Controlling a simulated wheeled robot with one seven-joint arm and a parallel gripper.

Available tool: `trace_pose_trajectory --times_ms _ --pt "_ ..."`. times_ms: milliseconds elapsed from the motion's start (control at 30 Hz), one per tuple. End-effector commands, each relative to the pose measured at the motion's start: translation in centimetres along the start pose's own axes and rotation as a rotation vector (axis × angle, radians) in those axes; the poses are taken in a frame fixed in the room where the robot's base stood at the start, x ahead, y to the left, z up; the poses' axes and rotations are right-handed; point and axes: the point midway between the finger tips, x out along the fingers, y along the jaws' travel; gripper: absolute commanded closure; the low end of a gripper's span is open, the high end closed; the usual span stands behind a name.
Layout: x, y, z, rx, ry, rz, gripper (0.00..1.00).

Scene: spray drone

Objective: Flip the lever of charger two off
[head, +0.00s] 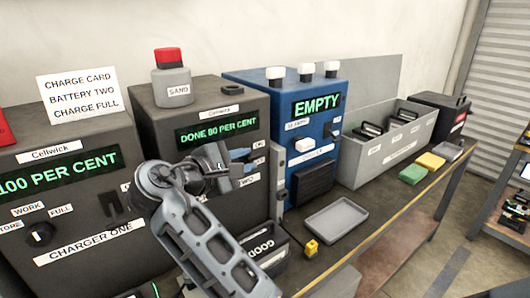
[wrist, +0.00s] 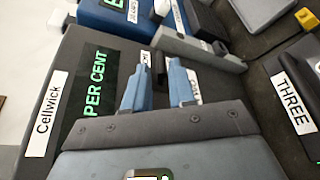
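Charger two (head: 165,112) is a dark box marked Cellwick behind charger one, and its green screen (head: 217,130) reads DONE 80 PER CENT. It also fills much of the wrist view (wrist: 80,45). My gripper (head: 243,161) is at the lower right of its front face. In the wrist view its two blue fingers (wrist: 159,72) are apart, with nothing clearly held between them. A small dark piece (wrist: 157,60) shows at the fingertips between two white labels; I cannot tell for sure that it is the lever. My gripper hides much of that area in the head view.
Charger one (head: 80,190), reading 100 PER CENT, stands at the left. A blue machine (head: 245,90) reading EMPTY stands right of charger two.

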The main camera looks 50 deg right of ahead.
Motion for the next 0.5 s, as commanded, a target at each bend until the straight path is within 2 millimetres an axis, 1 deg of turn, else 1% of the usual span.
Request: trace_pose_trajectory --times_ms 100,300,400,500 --pt "2.0 0.0 0.2 0.000 -0.004 -0.003 0.75" --pt "4.8 0.0 0.1 0.000 -0.001 -0.001 0.75" --pt "5.8 0.0 0.1 0.000 0.000 -0.001 0.75" --pt "6.3 0.0 0.0 0.001 0.001 -0.001 0.75"
